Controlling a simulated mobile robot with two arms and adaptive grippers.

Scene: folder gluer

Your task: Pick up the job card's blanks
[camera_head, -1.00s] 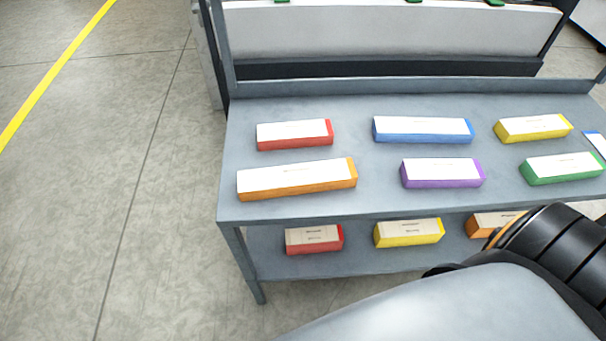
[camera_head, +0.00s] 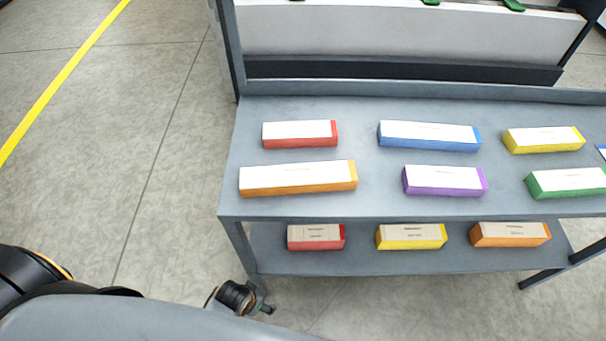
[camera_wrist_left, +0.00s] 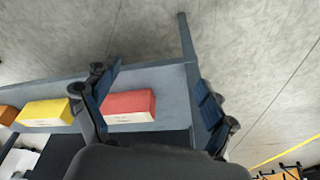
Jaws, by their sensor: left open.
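Stacks of blanks lie on a grey two-level cart. On its top are white-topped red (camera_head: 300,135), blue (camera_head: 428,136), yellow (camera_head: 543,140), orange (camera_head: 298,178), purple (camera_head: 443,180) and green (camera_head: 566,183) stacks. Tan-topped red (camera_head: 316,237), yellow (camera_head: 411,237) and orange (camera_head: 509,235) stacks lie on the lower shelf. My left gripper (camera_wrist_left: 155,100) is open and empty; in the left wrist view a red stack (camera_wrist_left: 128,106) shows between its fingers, contact not visible. Part of it shows in the head view (camera_head: 262,307), below the cart's left end. My right gripper is not in view. No job card can be made out for certain.
The grey cart (camera_head: 360,205) has a raised back edge and legs at its corners. A white-panelled unit (camera_head: 400,35) stands behind it. A white and blue item (camera_head: 602,151) is cut off at the right edge. Open floor with a yellow line (camera_head: 60,85) lies to the left.

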